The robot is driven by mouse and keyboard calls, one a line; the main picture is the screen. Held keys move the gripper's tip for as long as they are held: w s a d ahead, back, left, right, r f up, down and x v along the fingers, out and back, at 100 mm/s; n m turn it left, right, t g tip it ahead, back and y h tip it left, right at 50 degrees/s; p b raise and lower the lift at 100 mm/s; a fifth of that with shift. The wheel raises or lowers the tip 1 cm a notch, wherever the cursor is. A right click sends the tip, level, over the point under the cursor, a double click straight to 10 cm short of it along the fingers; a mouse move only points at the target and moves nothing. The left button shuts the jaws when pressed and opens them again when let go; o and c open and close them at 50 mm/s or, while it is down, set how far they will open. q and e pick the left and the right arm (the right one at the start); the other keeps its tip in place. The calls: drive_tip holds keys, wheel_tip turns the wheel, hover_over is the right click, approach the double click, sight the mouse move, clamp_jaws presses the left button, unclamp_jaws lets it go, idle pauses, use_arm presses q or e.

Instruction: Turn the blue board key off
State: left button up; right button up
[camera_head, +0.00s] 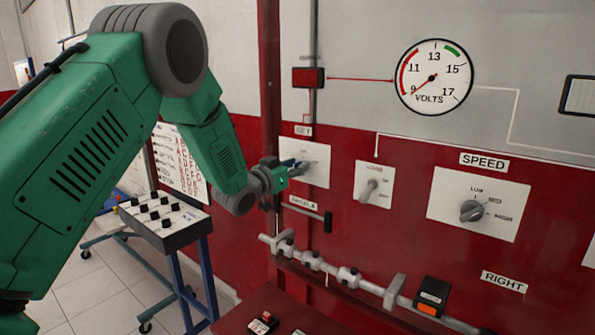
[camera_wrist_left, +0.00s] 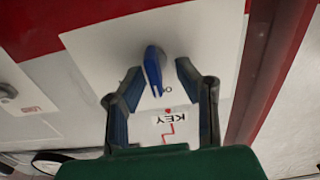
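The blue board key (camera_wrist_left: 153,72) sticks out of a white plate (camera_wrist_left: 90,50) in the left wrist view, where the picture is upside down. The same plate shows in the head view (camera_head: 319,172) under a KEY label (camera_head: 303,130). My left gripper (camera_head: 298,167) is at this plate, and its fingers partly hide the key there. In the left wrist view the gripper (camera_wrist_left: 160,75) is open. One finger is on each side of the key, with gaps visible on both sides. My right gripper is not in view.
A grey lever switch (camera_head: 371,189) and a SPEED knob (camera_head: 472,211) are to the right on the red panel. A horizontal grey bar (camera_head: 330,267) with a black-and-orange block (camera_head: 432,296) juts out below. A control box (camera_head: 163,220) on a blue stand is at left.

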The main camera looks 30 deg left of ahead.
use_arm(q)
drive_tip(key=shift+f, duration=0.25)
drive_tip(key=shift+s+f, duration=0.1)
drive_tip(key=shift+s, duration=0.05)
drive_tip(key=shift+s+a+f, duration=0.1)
drive_tip(key=shift+s, duration=0.25)
drive_tip(key=s, duration=1.1)
drive_tip(key=shift+a, duration=0.45)
